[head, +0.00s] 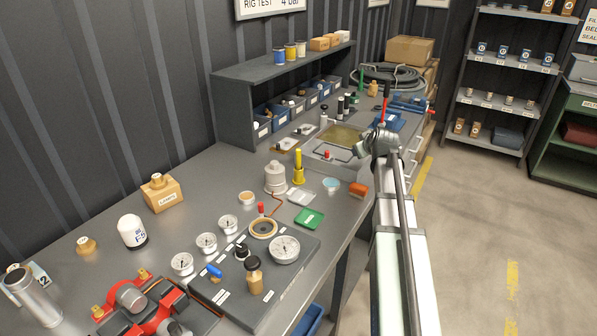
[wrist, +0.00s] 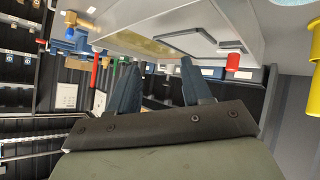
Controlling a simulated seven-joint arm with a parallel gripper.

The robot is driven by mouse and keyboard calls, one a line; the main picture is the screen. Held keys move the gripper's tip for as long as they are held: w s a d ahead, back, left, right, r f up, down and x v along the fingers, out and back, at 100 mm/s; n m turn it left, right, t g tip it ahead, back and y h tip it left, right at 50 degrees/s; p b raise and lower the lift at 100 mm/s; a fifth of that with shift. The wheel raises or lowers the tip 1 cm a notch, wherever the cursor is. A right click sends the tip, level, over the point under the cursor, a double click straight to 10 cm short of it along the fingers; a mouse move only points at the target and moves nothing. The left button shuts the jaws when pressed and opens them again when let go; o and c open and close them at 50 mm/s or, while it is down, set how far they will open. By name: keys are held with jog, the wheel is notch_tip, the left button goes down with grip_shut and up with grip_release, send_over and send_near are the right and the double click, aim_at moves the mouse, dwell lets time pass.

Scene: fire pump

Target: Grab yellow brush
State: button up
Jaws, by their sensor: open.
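A yellow upright piece with a slim shaft and wider base (head: 298,167) stands on the bench, right of a pale grey stepped cylinder; it is the likeliest brush, though I see no bristles. A yellow thing, probably the same one, is cut off at the right edge of the wrist view (wrist: 314,50). My gripper (head: 363,149) is over the bench near the shallow tray, to the right of and beyond the yellow piece. In the wrist view its two dark fingers (wrist: 160,82) are apart with nothing between them.
A shallow tray (head: 312,160) with a red-capped part (head: 327,154) lies near my gripper. The grey cylinder (head: 275,178) stands close beside the yellow piece. A shelf (head: 270,70) with blue bins below rises behind. A green card (head: 309,218) and an orange-brown part (head: 358,189) lie in front.

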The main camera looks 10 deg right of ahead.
jog(key=w+a+r+n+g+y, duration=0.1)
jog(key=a+r+n+g+y, duration=0.3)
jog(key=a, duration=0.7)
jog(key=m+g, duration=0.1)
jog(key=g, duration=0.1)
send_near(300, 152)
jog(key=shift+g, duration=0.3)
jog(key=shift+w+x, duration=0.15)
jog(key=shift+x, duration=3.05)
jog(key=shift+w+x, duration=0.1)
jog(key=shift+x, duration=3.15)
jog(key=shift+d+r, duration=0.1)
jog(key=shift+c, duration=0.3)
grip_shut()
